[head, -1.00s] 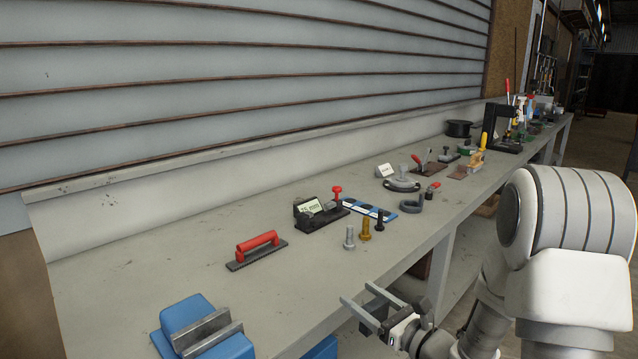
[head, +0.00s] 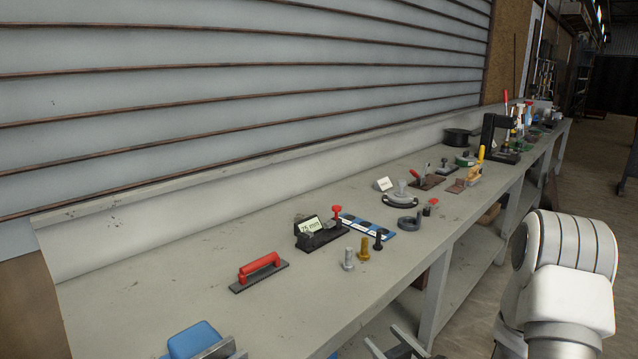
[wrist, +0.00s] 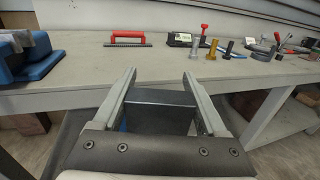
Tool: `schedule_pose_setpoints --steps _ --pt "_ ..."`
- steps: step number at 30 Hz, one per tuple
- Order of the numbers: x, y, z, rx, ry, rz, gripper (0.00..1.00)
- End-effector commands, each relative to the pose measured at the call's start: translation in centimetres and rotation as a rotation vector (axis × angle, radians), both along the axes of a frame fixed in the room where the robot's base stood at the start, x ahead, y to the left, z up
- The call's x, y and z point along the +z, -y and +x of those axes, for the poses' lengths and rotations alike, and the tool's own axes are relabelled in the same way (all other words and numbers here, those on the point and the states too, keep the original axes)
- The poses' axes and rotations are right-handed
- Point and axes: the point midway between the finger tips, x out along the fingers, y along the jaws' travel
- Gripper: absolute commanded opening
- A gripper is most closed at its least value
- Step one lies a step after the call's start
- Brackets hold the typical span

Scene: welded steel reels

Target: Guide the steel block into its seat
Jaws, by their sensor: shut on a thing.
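My gripper (wrist: 160,76) is shut on a grey steel block (wrist: 160,104) in the wrist view. The block sits between the two fingers, back from their tips, with its flat top face showing. The gripper is in front of the bench's near edge, not over the bench top. A black fixture with a white label (head: 318,236) stands on the bench. I cannot tell which thing is the block's seat.
The long grey bench (head: 200,290) carries a red-handled tool (head: 259,270), several bolts (head: 363,249), a blue strip (head: 367,224) and clamps farther along. A blue vise (wrist: 28,58) is at the left of the wrist view. The bench top between the vise and bolts is mostly clear.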

Motion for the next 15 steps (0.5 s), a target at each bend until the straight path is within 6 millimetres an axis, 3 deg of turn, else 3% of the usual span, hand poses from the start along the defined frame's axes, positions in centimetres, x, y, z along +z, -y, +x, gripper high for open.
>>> schedule_pose_setpoints --steps 1,3,15 --pt "1.5 0.0 0.0 0.0 0.002 0.003 0.0" --pt "2.1 0.0 0.0 0.0 0.003 0.003 0.0" --pt "3.2 -0.1 -0.1 -0.003 0.005 0.004 0.0"
